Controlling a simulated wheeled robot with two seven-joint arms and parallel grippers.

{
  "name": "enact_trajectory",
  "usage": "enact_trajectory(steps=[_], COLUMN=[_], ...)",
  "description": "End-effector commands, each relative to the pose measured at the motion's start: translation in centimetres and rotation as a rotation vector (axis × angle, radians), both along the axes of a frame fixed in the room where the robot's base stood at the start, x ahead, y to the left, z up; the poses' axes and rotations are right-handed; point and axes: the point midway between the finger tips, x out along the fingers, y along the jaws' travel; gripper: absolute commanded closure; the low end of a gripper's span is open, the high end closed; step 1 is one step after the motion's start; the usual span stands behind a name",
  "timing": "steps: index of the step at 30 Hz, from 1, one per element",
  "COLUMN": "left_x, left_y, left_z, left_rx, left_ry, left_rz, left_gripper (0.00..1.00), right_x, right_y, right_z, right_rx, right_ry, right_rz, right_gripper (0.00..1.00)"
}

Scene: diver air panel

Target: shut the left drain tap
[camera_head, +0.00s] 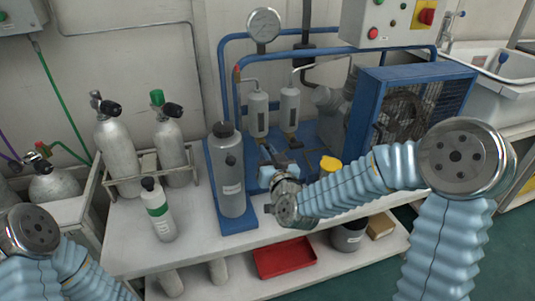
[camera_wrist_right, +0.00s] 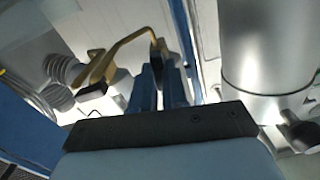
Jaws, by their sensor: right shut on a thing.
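Two grey filter cylinders stand side by side on the blue compressor frame, the left one (camera_head: 258,114) and the right one (camera_head: 289,108). My right gripper (camera_head: 268,152) is low in front of the left cylinder, where the left drain tap is mostly hidden by it. In the right wrist view, the gripper (camera_wrist_right: 160,72) is shut on the dark end of a bent brass tap lever (camera_wrist_right: 132,40). More brass with a dark end (camera_wrist_right: 97,78) shows to its left. My left arm is at the lower left of the head view; its gripper is out of view.
A tall grey cylinder (camera_head: 229,180) stands just left of the right gripper. A blue fan housing (camera_head: 369,115) stands to the right, with a yellow cap (camera_head: 330,164) nearby. Silver bottles (camera_head: 121,150) stand in a rack at left. A red tray (camera_head: 285,258) lies on the lower shelf.

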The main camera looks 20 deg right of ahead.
Motion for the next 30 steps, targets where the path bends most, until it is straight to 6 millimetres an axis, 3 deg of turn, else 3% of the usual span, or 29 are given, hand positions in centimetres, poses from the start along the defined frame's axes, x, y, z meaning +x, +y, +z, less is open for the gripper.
enact_trajectory(steps=[11,30], left_x=[0.0,0.9], left_y=[0.1,2.5], left_z=[-2.5,-12.3], left_rx=[0.002,0.038], left_ry=[0.000,-0.018], left_rz=[0.004,0.047], left_gripper=[0.57,0.57], right_x=[0.0,0.0], right_y=[0.0,-0.2], right_z=[-0.5,-0.8], right_rx=[0.110,0.687], right_ry=[0.001,0.018], right_rz=[0.000,0.002], right_gripper=[1.00,1.00])
